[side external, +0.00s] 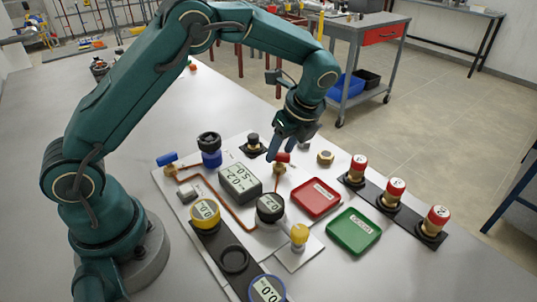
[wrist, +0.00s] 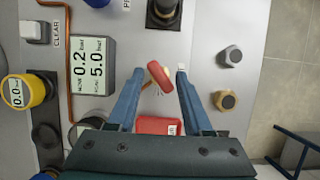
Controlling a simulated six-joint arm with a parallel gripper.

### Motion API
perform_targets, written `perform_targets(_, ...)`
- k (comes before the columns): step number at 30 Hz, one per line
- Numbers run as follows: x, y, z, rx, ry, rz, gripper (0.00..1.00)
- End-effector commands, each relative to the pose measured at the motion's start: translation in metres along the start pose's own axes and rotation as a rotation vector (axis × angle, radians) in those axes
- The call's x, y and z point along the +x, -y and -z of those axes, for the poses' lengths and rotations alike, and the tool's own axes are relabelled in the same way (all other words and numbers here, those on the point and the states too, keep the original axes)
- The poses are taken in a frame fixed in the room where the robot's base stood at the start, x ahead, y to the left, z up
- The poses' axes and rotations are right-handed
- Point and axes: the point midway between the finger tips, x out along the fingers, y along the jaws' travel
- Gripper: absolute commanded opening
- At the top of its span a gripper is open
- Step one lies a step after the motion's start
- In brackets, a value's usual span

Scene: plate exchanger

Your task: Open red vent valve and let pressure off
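The red vent valve handle (side external: 283,157) stands on the panel, just under my gripper (side external: 278,145) in the side view. In the wrist view the red handle (wrist: 159,76) lies between the two blue fingertips of my gripper (wrist: 160,73) and sits at a slant. A gap shows between the handle and each finger, so my gripper is open around it. Part of a brass-coloured stem shows beneath the handle. The grey display box (wrist: 91,65) reads 0.2 and 5.0; it also shows in the side view (side external: 240,181). A black gauge (side external: 270,207) seems to read 0.2.
A red tray (side external: 316,199) and a green tray (side external: 354,232) lie right of the valve. Several red-and-white capped fittings, including one marked 3 (side external: 359,163), stand beyond. A yellow gauge (side external: 205,212), a blue-handled valve (side external: 167,159) and a yellow-capped fitting (side external: 299,235) stand nearby.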

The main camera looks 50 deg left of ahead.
Motion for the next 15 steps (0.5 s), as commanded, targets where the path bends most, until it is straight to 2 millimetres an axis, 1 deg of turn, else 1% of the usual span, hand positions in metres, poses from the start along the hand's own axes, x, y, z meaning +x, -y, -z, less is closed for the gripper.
perform_targets(1, -0.010, 0.002, 0.000, -0.006, -0.002, 0.008, 0.50)
perform_targets(8, -0.047, 0.003, 0.000, -0.007, -0.003, 0.007, 0.50)
perform_targets(13, -0.074, 0.004, -0.018, -0.056, -0.017, 0.066, 0.50)
perform_targets(15, -0.083, 0.000, -0.023, -0.071, -0.025, 0.081, 0.50)
